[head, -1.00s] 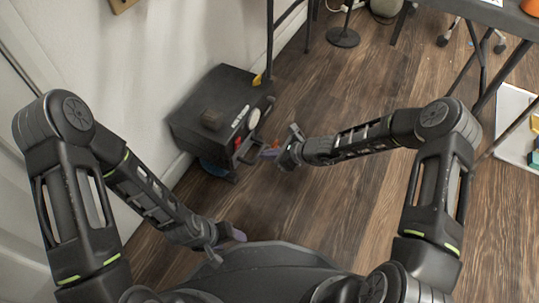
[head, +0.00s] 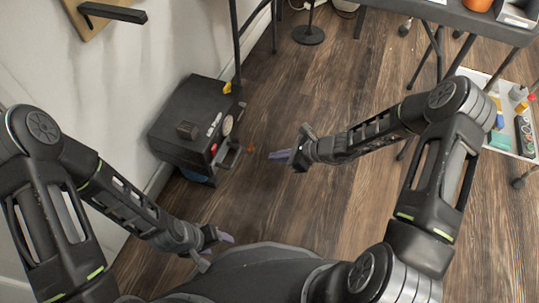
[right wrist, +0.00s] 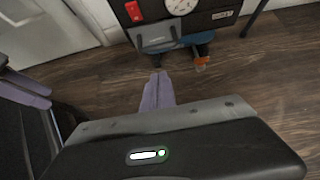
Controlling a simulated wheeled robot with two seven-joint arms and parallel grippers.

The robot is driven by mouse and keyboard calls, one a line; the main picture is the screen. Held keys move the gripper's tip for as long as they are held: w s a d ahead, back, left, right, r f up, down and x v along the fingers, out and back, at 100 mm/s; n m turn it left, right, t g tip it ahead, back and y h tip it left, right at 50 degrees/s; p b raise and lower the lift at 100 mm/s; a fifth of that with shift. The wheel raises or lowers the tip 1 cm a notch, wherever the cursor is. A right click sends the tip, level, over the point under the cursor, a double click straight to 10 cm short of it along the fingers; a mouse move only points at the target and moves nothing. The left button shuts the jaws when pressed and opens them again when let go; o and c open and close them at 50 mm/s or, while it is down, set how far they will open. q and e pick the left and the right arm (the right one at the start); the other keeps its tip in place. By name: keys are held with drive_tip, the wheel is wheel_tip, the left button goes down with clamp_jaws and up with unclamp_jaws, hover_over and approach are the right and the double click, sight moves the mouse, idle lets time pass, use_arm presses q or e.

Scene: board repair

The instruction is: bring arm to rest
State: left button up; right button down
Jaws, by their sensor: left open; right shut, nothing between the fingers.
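My right arm reaches in from the right in the head view. Its gripper (head: 280,156) has lilac fingers, shut and empty, over the wooden floor, apart from the black machine (head: 186,112). In the right wrist view the closed fingers (right wrist: 157,92) point toward the machine's handle (right wrist: 158,42), with a visible gap. My left gripper (head: 224,237) is low in the head view, close in front of my own base, open with nothing seen in it. Lilac fingers of my left gripper also show at the left edge of the right wrist view (right wrist: 24,88).
The black machine stands on the floor by the white wall (head: 110,85). A small orange part (right wrist: 202,63) is beside its front. A dark table (head: 455,15) and a low white tray (head: 497,90) with coloured items stand right. The floor between is clear.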

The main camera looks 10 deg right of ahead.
idle(0.5)
drive_tip(key=s+d+f+n+g+h, duration=0.1)
drive_tip(key=s+f+n+g+h, duration=0.1)
drive_tip(key=s+f+n, duration=0.4)
drive_tip(key=s+d+f+n+g+h, duration=0.1)
drive_tip(key=s+f+n+g+h, duration=0.15)
drive_tip(key=s+n, duration=0.4)
drive_tip(key=s+a+r+n, duration=0.3)
drive_tip(key=s+a+n, duration=0.3)
drive_tip(key=s+n, duration=0.4)
use_arm(q)
wheel_tip(320, 180, up, 31)
drive_tip(key=s+d+p, duration=0.1)
drive_tip(key=s+p, duration=0.1)
drive_tip(key=p, duration=2.8)
drive_tip(key=shift+d+f+g+p, duration=0.2)
drive_tip(key=shift+d+g+p, duration=0.1)
drive_tip(key=shift+d, duration=0.1)
use_arm(e)
wheel_tip(320, 180, up, 31)
drive_tip(key=s+a, duration=0.2)
drive_tip(key=shift+s+f, duration=0.15)
